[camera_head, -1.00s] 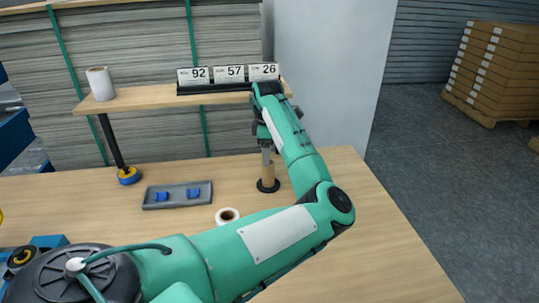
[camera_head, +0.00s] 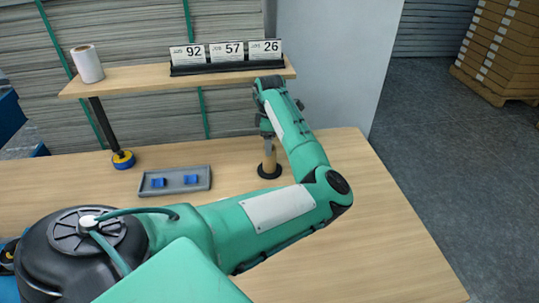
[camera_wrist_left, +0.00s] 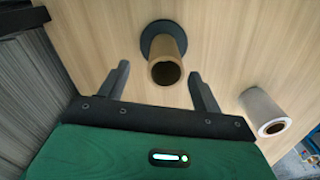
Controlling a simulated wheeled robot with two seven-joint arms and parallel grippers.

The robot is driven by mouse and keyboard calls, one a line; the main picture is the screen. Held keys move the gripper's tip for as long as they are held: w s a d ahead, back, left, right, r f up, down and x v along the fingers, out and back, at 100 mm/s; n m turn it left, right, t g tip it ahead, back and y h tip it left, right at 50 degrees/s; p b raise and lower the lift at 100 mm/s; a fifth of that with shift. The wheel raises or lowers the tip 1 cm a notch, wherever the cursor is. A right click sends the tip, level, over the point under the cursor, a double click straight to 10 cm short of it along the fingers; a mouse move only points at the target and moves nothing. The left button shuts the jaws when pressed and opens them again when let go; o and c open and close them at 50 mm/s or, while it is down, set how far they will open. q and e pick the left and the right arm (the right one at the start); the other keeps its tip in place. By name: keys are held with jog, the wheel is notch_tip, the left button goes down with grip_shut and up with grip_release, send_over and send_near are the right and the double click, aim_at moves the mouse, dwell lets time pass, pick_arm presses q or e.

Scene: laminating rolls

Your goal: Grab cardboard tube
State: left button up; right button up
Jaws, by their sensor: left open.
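The cardboard tube (camera_head: 269,158) stands upright on a round black base (camera_head: 269,171) on the wooden table, just below my left gripper (camera_head: 268,138) in the head view. In the left wrist view the brown tube (camera_wrist_left: 166,62) lies between and beyond the two fingers of my left gripper (camera_wrist_left: 160,85), its open end facing the camera. The fingers are spread apart and do not appear to touch it. My right gripper is not in view.
A white roll (camera_wrist_left: 264,111) stands beside the tube in the left wrist view. A grey tray (camera_head: 201,187) with blue pieces lies to the left. A raised shelf (camera_head: 140,79) holds number cards (camera_head: 227,52) and a white roll (camera_head: 87,64). The table's right part is clear.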

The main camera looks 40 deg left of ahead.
aim_at(269, 158)
pick_arm(q)
jog(key=f, duration=0.2)
jog(key=f+p, duration=0.1)
jog(key=shift+s+d+f, duration=0.25)
jog(key=shift+f, duration=0.6)
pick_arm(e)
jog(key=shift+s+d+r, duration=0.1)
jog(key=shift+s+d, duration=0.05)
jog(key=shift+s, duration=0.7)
pick_arm(q)
jog(key=c, duration=1.1)
jog(key=shift+o, duration=0.2)
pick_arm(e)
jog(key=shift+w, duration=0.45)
pick_arm(q)
jog(key=shift+r, duration=0.1)
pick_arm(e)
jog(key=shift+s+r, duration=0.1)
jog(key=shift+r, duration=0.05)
